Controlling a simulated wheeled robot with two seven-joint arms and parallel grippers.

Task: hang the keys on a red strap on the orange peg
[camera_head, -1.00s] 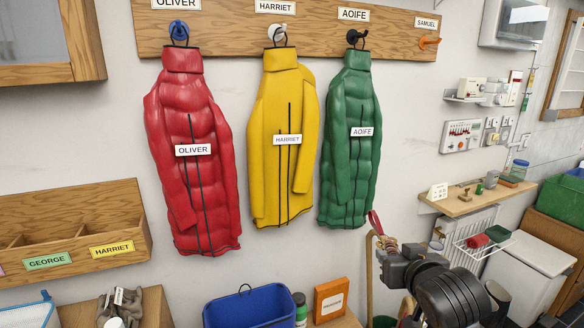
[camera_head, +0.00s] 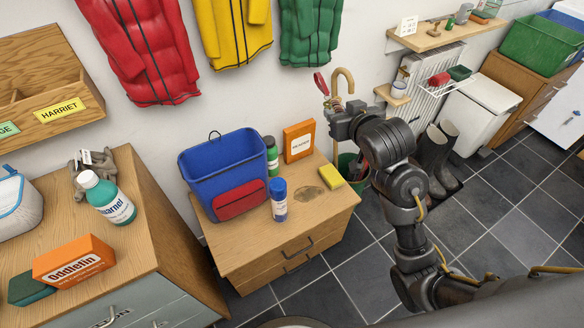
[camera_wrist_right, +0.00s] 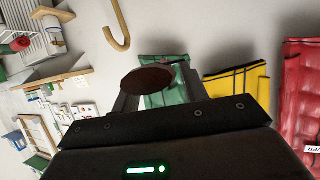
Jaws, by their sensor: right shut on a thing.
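My right gripper (camera_head: 332,112) is shut on the keys on the red strap. The red strap (camera_head: 320,84) stands up above the fingers in the head view, with small metallic-looking keys (camera_head: 327,101) by the fingertips. In the right wrist view a dark reddish-brown rounded piece (camera_wrist_right: 147,78) sits between the fingers of the right gripper (camera_wrist_right: 152,88); it hides what is behind it. The gripper is in front of the wall, lower right of the green coat (camera_head: 309,40). The orange peg is out of view now. My left gripper is not in view.
A cane (camera_head: 345,82) stands behind the gripper. Black boots (camera_head: 440,150) stand on the tiled floor.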

